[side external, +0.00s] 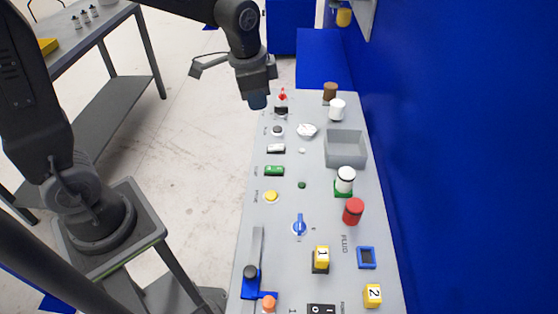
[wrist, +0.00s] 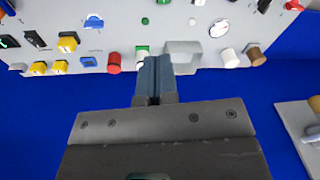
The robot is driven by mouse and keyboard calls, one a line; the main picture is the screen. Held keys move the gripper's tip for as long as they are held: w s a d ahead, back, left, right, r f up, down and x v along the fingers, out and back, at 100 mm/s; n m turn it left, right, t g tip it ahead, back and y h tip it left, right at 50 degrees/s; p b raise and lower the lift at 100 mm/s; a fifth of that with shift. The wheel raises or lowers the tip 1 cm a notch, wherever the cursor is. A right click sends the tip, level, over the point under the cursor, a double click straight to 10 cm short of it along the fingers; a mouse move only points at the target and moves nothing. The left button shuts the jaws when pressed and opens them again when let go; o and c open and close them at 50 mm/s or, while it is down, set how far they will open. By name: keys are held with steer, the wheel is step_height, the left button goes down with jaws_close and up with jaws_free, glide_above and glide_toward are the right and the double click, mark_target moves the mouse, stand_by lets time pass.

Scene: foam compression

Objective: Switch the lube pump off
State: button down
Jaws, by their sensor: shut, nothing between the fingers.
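The grey control panel (side external: 318,215) carries several switches, buttons and knobs. I cannot read which one is labelled lube pump. Along its left side are a green switch (side external: 274,171), a white-and-black switch (side external: 277,148), a black button (side external: 277,130) and a red-tipped control (side external: 282,97). A black rocker (side external: 321,309) marked with white symbols sits at the near edge, partly cut off. My gripper (side external: 258,101) is above the panel's far left corner, beside the red-tipped control in the picture. In the wrist view, my gripper (wrist: 155,68) has its fingers together, with nothing between them.
A blue knob (side external: 299,225), a red cylinder (side external: 353,211), a green-based white cylinder (side external: 345,179), a grey tray (side external: 346,149) and yellow numbered blocks (side external: 321,257) stand on the panel. A blue wall (side external: 450,150) borders its right side.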

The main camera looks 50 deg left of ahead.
mark_target(279, 168)
steer(key=w+f+m+g, duration=0.1)
steer(key=w+f+m, duration=0.1)
steer(key=w+f, duration=0.3)
step_height(279, 168, down, 3)
steer(key=shift+w+f+m+g, duration=0.1)
steer(key=shift+w+m+g, duration=0.3)
steer(key=shift+d, duration=0.1)
step_height(279, 168, down, 14)
stand_by(0.5)
